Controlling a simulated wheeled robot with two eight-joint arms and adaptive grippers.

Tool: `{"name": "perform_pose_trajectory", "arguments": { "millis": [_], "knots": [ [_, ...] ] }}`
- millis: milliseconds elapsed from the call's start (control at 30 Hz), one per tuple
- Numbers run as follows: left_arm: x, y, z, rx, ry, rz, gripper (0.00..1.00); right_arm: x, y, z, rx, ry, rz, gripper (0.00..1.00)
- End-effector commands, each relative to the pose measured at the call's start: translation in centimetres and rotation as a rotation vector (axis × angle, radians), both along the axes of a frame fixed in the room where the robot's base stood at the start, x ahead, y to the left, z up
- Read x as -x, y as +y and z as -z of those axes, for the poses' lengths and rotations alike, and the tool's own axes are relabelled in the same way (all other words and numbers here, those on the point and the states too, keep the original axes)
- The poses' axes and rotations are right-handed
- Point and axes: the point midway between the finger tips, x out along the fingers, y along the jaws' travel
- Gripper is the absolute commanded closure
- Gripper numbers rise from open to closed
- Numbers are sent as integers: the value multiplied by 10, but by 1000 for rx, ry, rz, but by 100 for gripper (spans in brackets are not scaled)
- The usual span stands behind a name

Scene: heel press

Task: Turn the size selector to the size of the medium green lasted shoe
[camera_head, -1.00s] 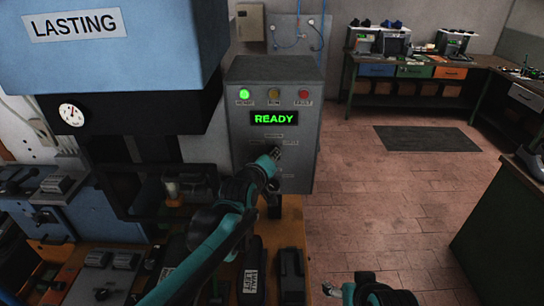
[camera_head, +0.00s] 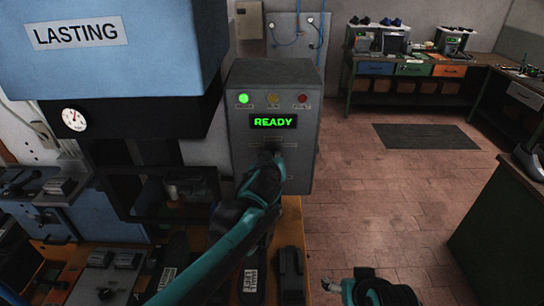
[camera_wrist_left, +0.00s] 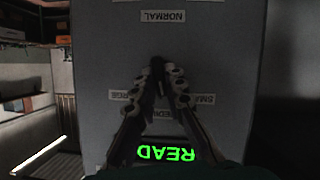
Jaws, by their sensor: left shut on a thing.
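The grey control box (camera_head: 300,170) shows a lit green READY display. My left gripper (camera_head: 271,153) reaches its front below the display and is shut on the size selector, which the fingers mostly hide. In the left wrist view the picture is upside down. The fingers (camera_wrist_left: 157,68) close together between partly covered size labels: a SMALL label (camera_wrist_left: 198,99) at right and one ending in RGE at left (camera_wrist_left: 122,95). The selector's pointing direction cannot be told. No medium green lasted shoe can be made out. My right gripper (camera_head: 368,287) is at the bottom edge, its jaws unclear.
The blue LASTING press (camera_head: 110,70) stands at left. Dark blocks, one with a white label (camera_head: 250,281), lie on the wooden bench below my left arm. A NORMAL label (camera_wrist_left: 163,16) shows on the box.

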Motion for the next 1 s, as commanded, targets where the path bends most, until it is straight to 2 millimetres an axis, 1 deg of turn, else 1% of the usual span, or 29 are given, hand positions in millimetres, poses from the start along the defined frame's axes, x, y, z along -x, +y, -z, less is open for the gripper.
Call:
{"name": "perform_pose_trajectory", "arguments": {
  "millis": [200,400,967,1000],
  "knots": [
    [0,-2,0,-131,0,1,100,0,0,-2,0,0,0,25],
    [0,-2,0,-201,0,1,100,0,0,-3,0,0,0,25],
    [0,-2,0,-229,0,1,100,0,0,-3,0,0,0,25],
    [0,-2,0,-229,0,1,79,0,0,-3,0,0,0,25]
  ]
}}
